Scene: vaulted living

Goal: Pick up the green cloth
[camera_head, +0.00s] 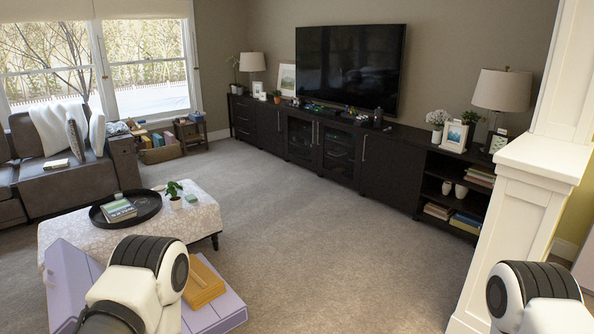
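I cannot make out a green cloth for certain in the head view. A small green item (191,198) lies on the patterned ottoman (205,215) beside a little potted plant (173,190); it is too small to tell what it is. Small green bits (315,107) also show on the long dark cabinet below the television, too small to identify. My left arm comes in at the lower left and my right arm at the lower right. Neither gripper shows.
A dark round tray (150,210) with books sits on the ottoman. A lavender piece of furniture (222,310) with a wooden block (203,288) on it is close in front. A white pillar (520,210) stands at right. The carpet (320,240) in the middle is clear.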

